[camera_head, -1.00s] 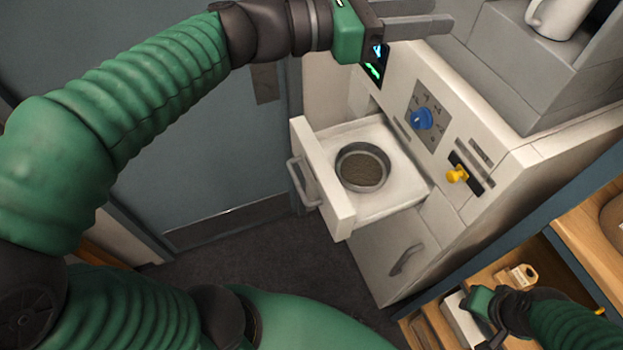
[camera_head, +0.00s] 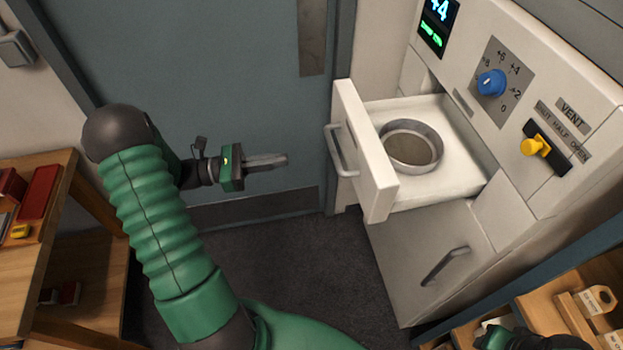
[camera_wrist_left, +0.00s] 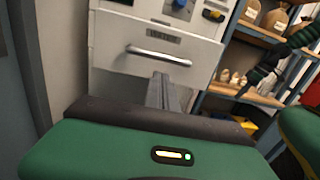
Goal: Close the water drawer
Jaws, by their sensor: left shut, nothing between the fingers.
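The water drawer (camera_head: 366,150) is pulled out of the white machine, with its front panel and bar handle (camera_head: 341,152) facing left. A round metal pan (camera_head: 411,145) with brownish contents sits in it. In the left wrist view the drawer front (camera_wrist_left: 115,50) and its handle (camera_wrist_left: 158,56) face me, with a small label above. My left gripper (camera_head: 285,159) is shut and empty, left of the handle and apart from it. Its fingers (camera_wrist_left: 165,90) point toward the drawer front in the wrist view. My right gripper (camera_head: 495,338) is partly cut off at the bottom right; its fingers are unclear.
A blue knob (camera_head: 491,83) and a yellow vent slider (camera_head: 536,146) are on the machine's panel. A lower front with a handle (camera_head: 445,265) is below the drawer. Wooden shelves stand at left (camera_head: 50,250) and bottom right. Dark floor (camera_head: 290,260) is clear between.

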